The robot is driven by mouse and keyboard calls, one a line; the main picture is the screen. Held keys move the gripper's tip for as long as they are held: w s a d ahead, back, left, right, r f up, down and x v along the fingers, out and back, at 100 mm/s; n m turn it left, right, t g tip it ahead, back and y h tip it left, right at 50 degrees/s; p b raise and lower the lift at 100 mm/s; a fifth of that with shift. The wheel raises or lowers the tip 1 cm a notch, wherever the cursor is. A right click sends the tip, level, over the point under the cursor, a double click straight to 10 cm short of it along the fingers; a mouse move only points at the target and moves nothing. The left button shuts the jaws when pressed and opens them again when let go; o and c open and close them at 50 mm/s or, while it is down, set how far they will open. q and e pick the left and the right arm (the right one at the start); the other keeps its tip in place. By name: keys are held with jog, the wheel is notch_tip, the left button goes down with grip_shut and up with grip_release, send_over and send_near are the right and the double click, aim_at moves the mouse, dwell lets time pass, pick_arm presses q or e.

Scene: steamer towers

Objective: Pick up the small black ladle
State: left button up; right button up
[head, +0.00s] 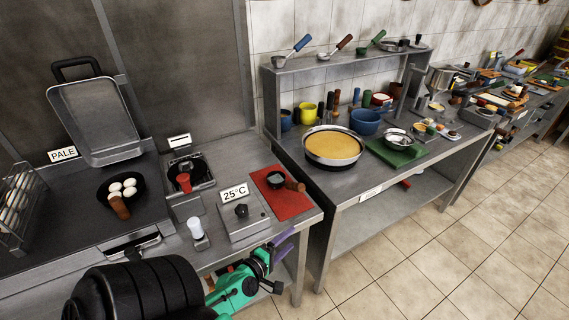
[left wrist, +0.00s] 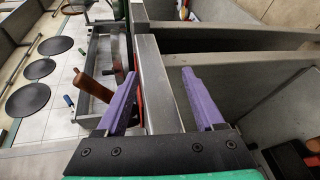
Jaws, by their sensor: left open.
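A small dark round utensil with a brown handle (head: 276,178) lies on the red mat (head: 290,205) at the right end of the near counter. It looks like the small black ladle, but I cannot be sure at this size. My left gripper (head: 287,241), green with purple fingers, is open and empty, in front of the counter's front edge and apart from the utensil. In the left wrist view both purple fingers (left wrist: 158,73) are spread, with a grey metal bar behind the gap. My right gripper is not in view.
A grey box labelled 25°C (head: 241,215) and a white-topped shaker (head: 197,230) stand left of the mat. A black pan with eggs (head: 122,188) is further left. Several ladles, one brown-handled (head: 338,46), rest on the upper shelf. Open floor lies right.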

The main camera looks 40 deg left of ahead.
pick_arm(q)
notch_tip(320, 180, up, 12)
jog(key=a+n+t+y, duration=0.2)
jog(key=a+n+y, duration=0.1)
jog(key=n, duration=0.5)
jog(key=p+x, duration=0.3)
jog(key=x, duration=0.6)
jog(key=shift+f, duration=0.2)
jog(key=x, duration=0.5)
jog(key=shift+a, duration=0.1)
jog(key=shift+w, duration=0.2)
jog(key=shift+s+r, duration=0.1)
jog(key=shift+s, duration=0.1)
grip_shut()
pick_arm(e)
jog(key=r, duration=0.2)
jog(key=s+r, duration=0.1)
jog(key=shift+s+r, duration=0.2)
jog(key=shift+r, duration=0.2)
